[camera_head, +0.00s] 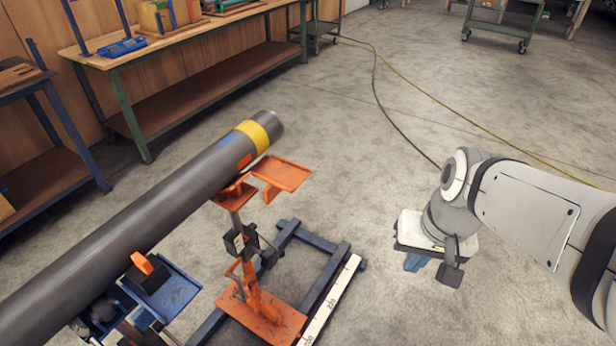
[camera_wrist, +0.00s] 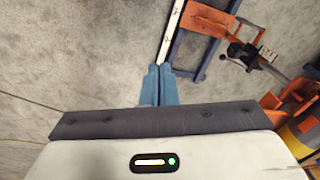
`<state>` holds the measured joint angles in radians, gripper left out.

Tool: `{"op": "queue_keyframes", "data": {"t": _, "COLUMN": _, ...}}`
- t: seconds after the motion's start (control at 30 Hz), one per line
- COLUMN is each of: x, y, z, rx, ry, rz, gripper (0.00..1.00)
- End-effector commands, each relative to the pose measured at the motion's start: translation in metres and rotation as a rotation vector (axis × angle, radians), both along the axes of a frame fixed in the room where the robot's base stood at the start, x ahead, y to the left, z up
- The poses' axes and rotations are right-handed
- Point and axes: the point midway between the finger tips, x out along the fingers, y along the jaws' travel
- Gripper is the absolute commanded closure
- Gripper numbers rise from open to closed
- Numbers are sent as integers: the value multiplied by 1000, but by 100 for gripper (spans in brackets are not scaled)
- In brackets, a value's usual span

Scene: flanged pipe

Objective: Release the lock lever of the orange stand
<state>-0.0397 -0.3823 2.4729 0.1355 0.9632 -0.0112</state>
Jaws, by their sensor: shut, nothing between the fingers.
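The orange stand (camera_head: 262,312) stands under the far end of a grey pipe (camera_head: 165,205). Its post carries a dark clamp block (camera_head: 240,242) below the orange head (camera_head: 234,196). A dark bar sticks out beside the block, but I cannot tell its exact position as a lever. In the wrist view the stand's orange base plate (camera_wrist: 208,17) and dark clamp block (camera_wrist: 240,52) are at upper right. My gripper (camera_head: 415,263) is right of the stand, apart from it. Its blue fingers (camera_wrist: 158,70) are together and empty.
An orange side tray (camera_head: 282,174) juts right from the stand's head. A dark blue frame (camera_head: 335,283) and a white ruler strip (camera_head: 330,302) lie at its foot. A blue stand (camera_head: 170,295) holds the pipe at lower left.

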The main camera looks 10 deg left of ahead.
Motion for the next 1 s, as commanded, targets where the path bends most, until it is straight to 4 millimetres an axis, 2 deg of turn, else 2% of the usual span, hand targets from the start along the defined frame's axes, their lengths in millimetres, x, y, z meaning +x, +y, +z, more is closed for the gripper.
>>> {"op": "queue_keyframes", "data": {"t": 0.03, "x": 1, "y": 15, "z": -30, "rx": 57, "ry": 75, "rz": -7, "gripper": 100}}
{"op": "queue_keyframes", "data": {"t": 0.2, "x": 5, "y": 76, "z": -91, "rx": 312, "ry": 349, "rz": -56, "gripper": 100}}
{"op": "queue_keyframes", "data": {"t": 0.37, "x": 20, "y": 134, "z": -135, "rx": 570, "ry": 584, "rz": -119, "gripper": 100}}
{"op": "queue_keyframes", "data": {"t": 0.47, "x": 36, "y": 168, "z": -160, "rx": 738, "ry": 711, "rz": -170, "gripper": 100}}
{"op": "queue_keyframes", "data": {"t": 0.6, "x": 68, "y": 208, "z": -200, "rx": 975, "ry": 855, "rz": -258, "gripper": 100}}
{"op": "queue_keyframes", "data": {"t": 0.77, "x": 114, "y": 241, "z": -256, "rx": 1248, "ry": 961, "rz": -388, "gripper": 100}}
{"op": "queue_keyframes", "data": {"t": 0.87, "x": 145, "y": 254, "z": -300, "rx": 1416, "ry": 988, "rz": -484, "gripper": 100}}
{"op": "queue_keyframes", "data": {"t": 1.0, "x": 186, "y": 261, "z": -373, "rx": 1638, "ry": 968, "rz": -636, "gripper": 100}}
